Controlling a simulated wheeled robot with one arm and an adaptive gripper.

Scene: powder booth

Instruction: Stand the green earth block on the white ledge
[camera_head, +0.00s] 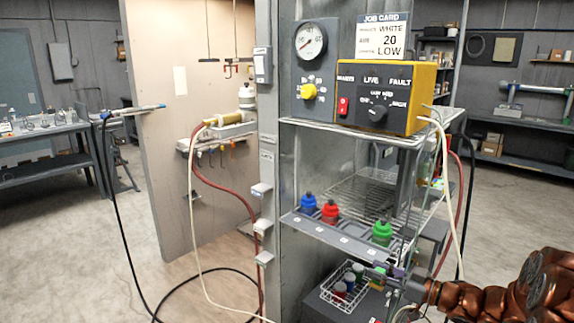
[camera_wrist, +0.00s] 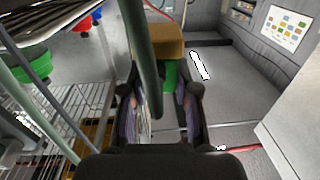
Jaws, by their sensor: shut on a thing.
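My gripper (camera_wrist: 162,88) is shut on a green block with a tan-brown top; its green part (camera_wrist: 171,74) shows between the fingers in the wrist view and the brown top (camera_wrist: 160,40) extends beyond them. A grey-green post crosses in front and hides part of it. Small white ledges stick out from the grey column, an upper (camera_head: 262,190), a middle (camera_head: 262,227) and a lower one (camera_head: 264,258). I cannot tell which one is meant.
Blue (camera_head: 308,202), red (camera_head: 330,211) and green (camera_head: 382,233) capped pots stand on the middle shelf (camera_head: 340,236). A wire basket (camera_head: 345,287) with jars sits below. Rack posts and hanging cables (camera_head: 440,160) are close to my arm. A red hose (camera_head: 235,195) hangs left of the column.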

